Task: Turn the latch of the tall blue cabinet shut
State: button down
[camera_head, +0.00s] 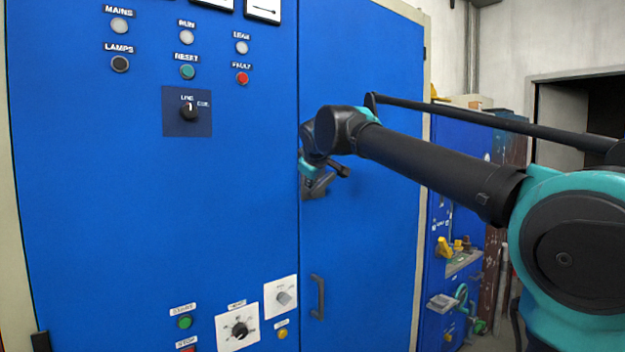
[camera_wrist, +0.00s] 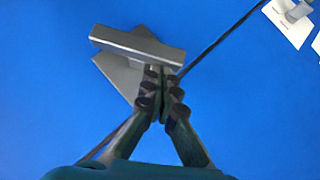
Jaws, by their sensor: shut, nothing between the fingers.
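The tall blue cabinet (camera_head: 240,210) fills the left and middle of the head view, its narrow right door (camera_head: 375,240) lying flush at the seam. The latch is a grey bar on a square grey plate, seen in the wrist view (camera_wrist: 137,45) beside the seam. The bar lies at a slant to the seam. My gripper (camera_wrist: 163,75) is shut and empty, its fingertips at the bar's right end; whether they touch it I cannot tell. In the head view my gripper (camera_head: 311,172) is at the door's left edge, with my wrist partly hiding the latch.
A fixed grey handle (camera_head: 317,297) is lower on the same door. A rotary knob (camera_head: 240,328), a white switch plate (camera_head: 281,297) and push buttons are on the left panel. A blue workstation (camera_head: 453,255) with small yellow parts stands to the right, near a dark doorway.

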aim_at(314, 197)
jog(key=f+n+t+h, duration=0.1)
jog(key=t, duration=0.1)
jog(key=f+n+t+h, duration=0.1)
jog(key=n+t, duration=0.1)
jog(key=f+n+t+h, duration=0.1)
jog(key=f+n+t, duration=0.1)
jog(key=shift+w+d, duration=0.2)
jog(key=shift+d, duration=0.05)
jog(key=shift+w+d+f, duration=0.1)
jog(key=shift+f, duration=0.2)
dwell(0.6)
jog(key=s, duration=1.2)
jog(key=shift+a+r, duration=0.3)
jog(key=shift+r, duration=0.05)
jog(key=shift+w, duration=0.1)
